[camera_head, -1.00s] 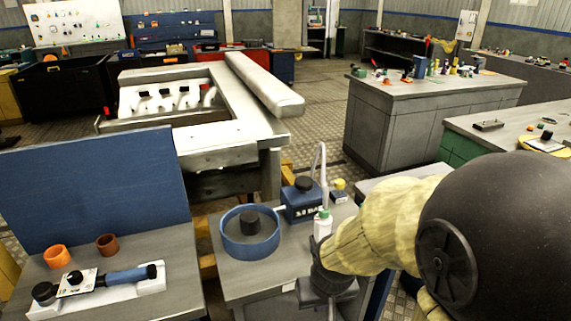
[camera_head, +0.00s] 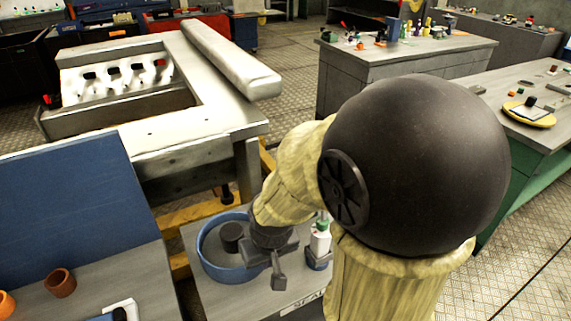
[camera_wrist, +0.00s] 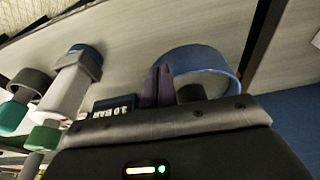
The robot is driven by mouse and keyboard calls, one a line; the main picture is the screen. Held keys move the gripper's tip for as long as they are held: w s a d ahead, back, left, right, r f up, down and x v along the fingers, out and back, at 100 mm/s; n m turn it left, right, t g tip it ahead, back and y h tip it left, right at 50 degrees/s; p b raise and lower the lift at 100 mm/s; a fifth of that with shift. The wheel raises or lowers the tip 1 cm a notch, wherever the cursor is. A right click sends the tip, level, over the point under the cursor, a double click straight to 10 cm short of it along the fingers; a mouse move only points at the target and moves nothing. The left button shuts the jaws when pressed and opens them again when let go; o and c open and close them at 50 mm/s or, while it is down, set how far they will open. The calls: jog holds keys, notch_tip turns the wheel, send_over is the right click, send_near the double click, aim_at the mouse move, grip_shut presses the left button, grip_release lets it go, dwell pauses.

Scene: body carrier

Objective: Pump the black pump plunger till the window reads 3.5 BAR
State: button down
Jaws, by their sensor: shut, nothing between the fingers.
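The pump's blue housing (camera_wrist: 90,105) shows in the wrist view beside my fingers. Its window (camera_wrist: 113,110) is small and tilted and appears to read 3.0 BAR. The black plunger cannot be made out in either current view; in the head view my arm covers the pump. My gripper (camera_head: 278,278) is shut and empty, fingers pointing down, just right of the blue ring (camera_head: 207,264). In the wrist view the shut fingers (camera_wrist: 158,84) lie between the housing and the ring (camera_wrist: 222,62); contact with the pump cannot be told.
A black cylinder (camera_head: 231,236) stands inside the ring. A white bottle with a green cap (camera_head: 320,240) stands close to the right of my gripper. A blue panel (camera_head: 75,205) and a brown cup (camera_head: 60,283) are at the left.

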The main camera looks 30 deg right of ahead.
dwell(0.3)
jog(key=w+d+r+g+p, duration=0.2)
jog(key=w+d+r+p, duration=1.3)
jog(key=w+r+p, duration=0.3)
jog(key=shift+w+d+r+g+p, duration=0.25)
jog(key=shift+w+r+g+p, duration=0.1)
jog(key=shift+r+p, duration=0.5)
jog(key=shift+f, duration=0.1)
notch_tip(320, 180, down, 14)
jog(key=p, duration=0.4)
jog(key=shift+p, duration=0.3)
